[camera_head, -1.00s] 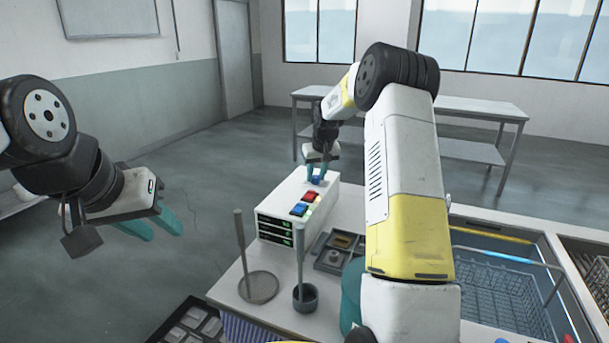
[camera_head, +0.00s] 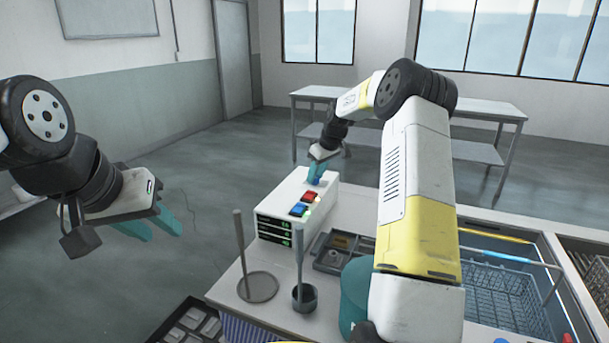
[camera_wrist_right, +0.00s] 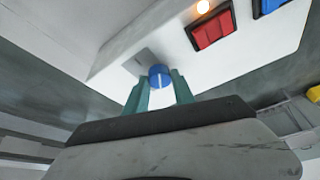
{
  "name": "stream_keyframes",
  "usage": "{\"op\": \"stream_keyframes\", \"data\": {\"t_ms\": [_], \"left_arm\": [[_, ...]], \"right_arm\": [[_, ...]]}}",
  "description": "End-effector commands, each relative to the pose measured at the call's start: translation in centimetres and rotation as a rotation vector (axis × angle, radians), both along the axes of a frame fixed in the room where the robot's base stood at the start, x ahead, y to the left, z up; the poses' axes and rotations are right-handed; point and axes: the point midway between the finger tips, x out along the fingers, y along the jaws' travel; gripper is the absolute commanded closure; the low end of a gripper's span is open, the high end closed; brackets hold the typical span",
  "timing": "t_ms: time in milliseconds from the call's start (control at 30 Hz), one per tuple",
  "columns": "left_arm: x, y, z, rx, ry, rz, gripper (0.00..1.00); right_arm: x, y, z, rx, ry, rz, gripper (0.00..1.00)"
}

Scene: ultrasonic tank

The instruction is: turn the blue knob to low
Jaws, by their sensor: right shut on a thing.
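The blue knob (camera_wrist_right: 160,76) sits on the top face of the white control box (camera_head: 283,198), with a pale pointer line on it. In the right wrist view it is between the two teal fingertips of my right gripper (camera_wrist_right: 160,88). My right gripper (camera_head: 317,178) is shut on the knob at the far end of the box; in the head view the fingers mostly hide the knob. No low marking can be read. My left gripper (camera_head: 165,228) hangs at the left over the floor, its teal fingers apart and empty.
A red switch (camera_wrist_right: 212,30) and a blue switch (camera_wrist_right: 270,6) are beside the knob, with a lit lamp (camera_wrist_right: 203,6) near the red one. Two upright rods, a grey tray (camera_head: 330,258) and a tank with a wire basket (camera_head: 500,292) stand nearer.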

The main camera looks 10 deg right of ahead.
Motion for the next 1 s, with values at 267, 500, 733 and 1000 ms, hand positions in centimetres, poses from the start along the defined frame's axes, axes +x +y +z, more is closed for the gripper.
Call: {"op": "stream_keyframes", "data": {"t_ms": [267, 500, 733, 1000], "left_arm": [[0.0, 0.0, 0.0, 0.000, 0.000, 0.000, 0.64], [0.0, 0.0, 0.0, 0.000, 0.000, 0.000, 0.64], [0.0, 0.0, 0.0, 0.000, 0.000, 0.000, 0.64], [0.0, 0.0, 0.0, 0.000, 0.000, 0.000, 0.64]], "right_arm": [[0.0, 0.0, 0.0, -0.001, 0.001, 0.001, 1.00], [0.0, 0.0, 0.0, -0.001, 0.001, 0.001, 0.48], [-0.1, -0.1, 0.2, -0.001, -0.001, 0.000, 0.48], [-1.2, -1.0, 3.8, -0.002, -0.002, -0.001, 0.48]]}}
